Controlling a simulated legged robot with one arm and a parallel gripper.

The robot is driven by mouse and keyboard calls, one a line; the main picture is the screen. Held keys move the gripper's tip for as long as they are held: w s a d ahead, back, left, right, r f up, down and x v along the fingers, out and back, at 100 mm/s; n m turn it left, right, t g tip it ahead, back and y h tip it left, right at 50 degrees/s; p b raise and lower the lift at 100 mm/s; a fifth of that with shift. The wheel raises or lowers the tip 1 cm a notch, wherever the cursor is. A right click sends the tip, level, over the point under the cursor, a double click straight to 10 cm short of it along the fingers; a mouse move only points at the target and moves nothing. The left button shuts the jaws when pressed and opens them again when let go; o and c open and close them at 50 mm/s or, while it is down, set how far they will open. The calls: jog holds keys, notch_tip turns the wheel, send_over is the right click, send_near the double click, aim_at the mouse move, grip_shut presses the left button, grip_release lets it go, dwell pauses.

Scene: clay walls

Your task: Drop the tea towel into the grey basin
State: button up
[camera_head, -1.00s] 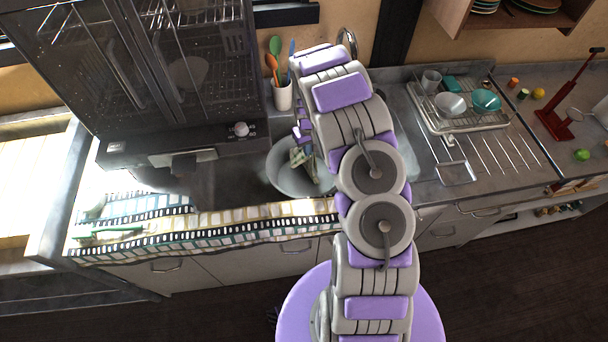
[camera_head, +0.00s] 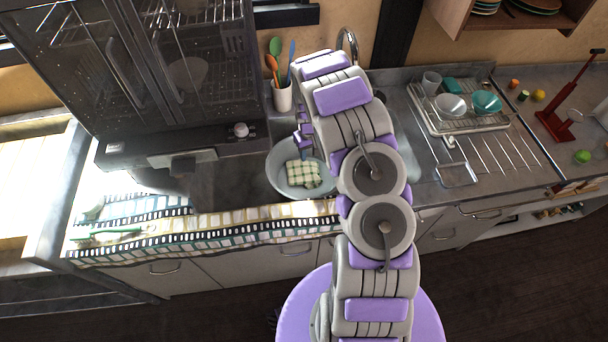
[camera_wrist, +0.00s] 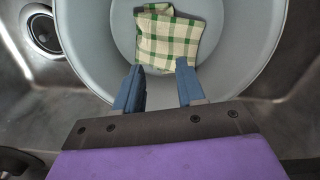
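The tea towel (camera_head: 304,174), cream with green checks, lies inside the grey basin (camera_head: 281,183) in the head view. In the wrist view the towel (camera_wrist: 168,38) rests folded on the floor of the basin (camera_wrist: 258,62). My gripper (camera_wrist: 158,84) is above the basin with its two blue fingers apart. Nothing is held between them, and the towel is beyond the fingertips. In the head view my arm hides the right part of the basin, and the fingers cannot be made out clearly.
A dish rack (camera_head: 462,122) with bowls stands to the right. A utensil pot (camera_head: 283,97) stands behind the basin. A patterned cloth (camera_head: 200,226) covers the counter's front left edge. A dark glass-fronted cabinet (camera_head: 150,70) stands at the back left.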

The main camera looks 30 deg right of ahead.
jog(key=o, duration=0.5)
jog(key=shift+d, duration=0.3)
jog(key=shift+o, duration=1.2)
jog(key=shift+a, duration=0.2)
jog(key=o, duration=0.4)
jog(key=shift+c, duration=0.2)
jog(key=shift+d+r, duration=0.1)
notch_tip(320, 180, up, 5)
jog(key=shift+r+p, duration=0.15)
jog(key=shift+p, duration=0.75)
jog(key=shift+r, duration=0.1)
notch_tip(320, 180, up, 17)
jog(key=p, duration=0.2)
jog(key=shift+p, duration=0.35)
